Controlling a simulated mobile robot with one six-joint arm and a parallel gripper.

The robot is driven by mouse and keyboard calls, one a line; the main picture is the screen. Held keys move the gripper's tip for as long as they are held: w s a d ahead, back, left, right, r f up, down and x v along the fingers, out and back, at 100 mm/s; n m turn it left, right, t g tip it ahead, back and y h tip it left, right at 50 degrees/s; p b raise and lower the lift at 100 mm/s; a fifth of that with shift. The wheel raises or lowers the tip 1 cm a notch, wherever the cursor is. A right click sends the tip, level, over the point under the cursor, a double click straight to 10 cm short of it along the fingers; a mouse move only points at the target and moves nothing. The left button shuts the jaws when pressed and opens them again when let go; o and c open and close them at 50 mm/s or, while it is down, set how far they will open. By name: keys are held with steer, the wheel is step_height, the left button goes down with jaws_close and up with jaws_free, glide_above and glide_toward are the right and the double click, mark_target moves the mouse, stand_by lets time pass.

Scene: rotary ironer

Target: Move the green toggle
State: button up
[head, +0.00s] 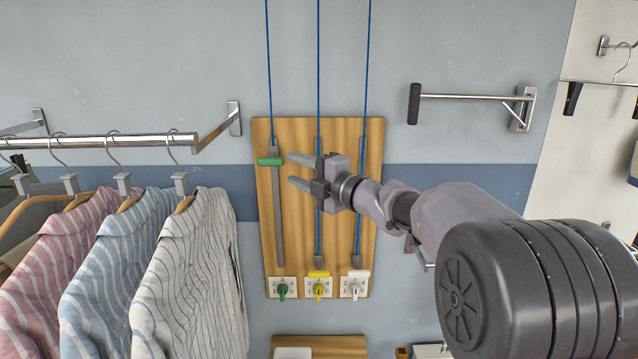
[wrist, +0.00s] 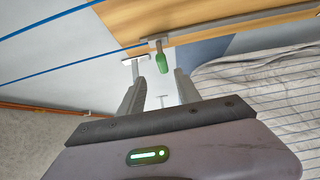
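The green toggle (head: 270,161), a short green crosspiece, sits near the top of the left grey strip on a wooden board (head: 300,220). In the wrist view the green toggle (wrist: 162,62) shows ahead of the fingers, roughly in line with the gap between them. My gripper (head: 290,169) is open and empty, with its fingertips pointing left, to the right of the green toggle and apart from it in the head view. My gripper (wrist: 159,76) is also open in the wrist view. A green knob (head: 282,291) sits on a numbered plate below.
Yellow (head: 318,273) and white (head: 358,272) toggles sit low on the board, above numbered plates with matching knobs. Blue cords (head: 318,60) run upward. Striped shirts (head: 195,270) hang on a rail (head: 100,141) at left. A wall bracket (head: 465,97) is at right.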

steer(key=v, duration=0.7)
steer(key=shift+s+d, duration=0.15)
steer(key=shift+s, duration=0.05)
steer(key=s+d+f+m+t+h+b, duration=0.2)
steer(key=s+d+f+m+h+b, duration=1.05)
steer(key=m, duration=0.75)
steer(key=s+a+f+m+g+b, duration=0.2)
steer(key=s+f+m+g, duration=0.1)
steer(key=s+f, duration=0.5)
steer(key=s+a+f+m+g+y+b, duration=0.1)
steer(key=s+a+f+m+g+b, duration=0.1)
steer(key=s+f, duration=0.6)
steer(key=s+a+f+m+g+y+b, duration=0.1)
steer(key=s+a+f+m+g+b, duration=0.1)
steer(key=s+f+m+g, duration=0.2)
steer(key=s+f+m, duration=0.2)
steer(key=s+f, duration=0.2)
steer(key=s, duration=0.1)
steer(key=shift+a+b, duration=0.2)
steer(key=shift+b, duration=0.1)
